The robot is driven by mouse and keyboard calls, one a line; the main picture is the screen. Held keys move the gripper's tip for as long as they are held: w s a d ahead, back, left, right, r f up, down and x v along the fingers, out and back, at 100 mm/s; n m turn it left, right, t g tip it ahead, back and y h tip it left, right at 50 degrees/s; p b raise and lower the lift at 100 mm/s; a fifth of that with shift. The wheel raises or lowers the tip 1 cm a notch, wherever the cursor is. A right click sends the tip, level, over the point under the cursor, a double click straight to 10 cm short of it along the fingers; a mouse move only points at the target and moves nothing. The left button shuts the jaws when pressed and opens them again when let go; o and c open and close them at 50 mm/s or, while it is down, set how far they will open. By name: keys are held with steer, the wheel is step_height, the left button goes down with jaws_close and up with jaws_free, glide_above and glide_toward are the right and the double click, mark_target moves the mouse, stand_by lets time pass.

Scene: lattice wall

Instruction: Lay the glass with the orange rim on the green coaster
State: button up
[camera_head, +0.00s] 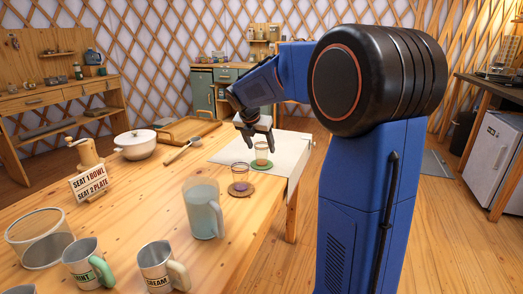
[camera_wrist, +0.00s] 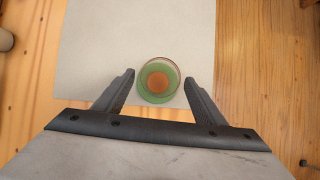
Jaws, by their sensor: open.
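A clear glass (camera_head: 261,150) stands upright on the green coaster (camera_head: 261,165) near the table's right edge. In the wrist view the glass (camera_wrist: 158,64) shows a thin brownish-orange rim and an orange-brown base, with the green coaster (camera_wrist: 157,97) around and beneath it. My gripper (camera_head: 257,142) is above and around the upper part of the glass. In the wrist view its two fingers (camera_wrist: 158,76) are spread apart, one on each side of the glass, with gaps between. Nothing is held.
A second glass (camera_head: 240,172) with a purple tint stands on a brown coaster (camera_head: 241,190) just nearer. A water pitcher (camera_head: 204,208) stands left of it. A pale mat (camera_head: 232,150) lies under the green coaster's area. A white pot (camera_head: 135,144) and wooden tray (camera_head: 187,130) are farther left.

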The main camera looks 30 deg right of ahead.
steer(key=v, duration=0.9)
steer(key=s+a+f+m+y, duration=0.1)
steer(key=s+a+f+m, duration=0.3)
steer(key=s+m, duration=0.4)
steer(key=s+a+f+m+y, duration=0.2)
steer(key=s+a+f+m, duration=0.3)
steer(key=s, duration=1.1)
steer(key=s+a+f+m+t+y, duration=0.1)
steer(key=s+a+f+m, duration=0.3)
steer(key=s+m, duration=0.8)
step_height(320, 180, down, 3)
steer(key=shift+a+r+y, duration=0.2)
steer(key=shift+a+y, duration=0.2)
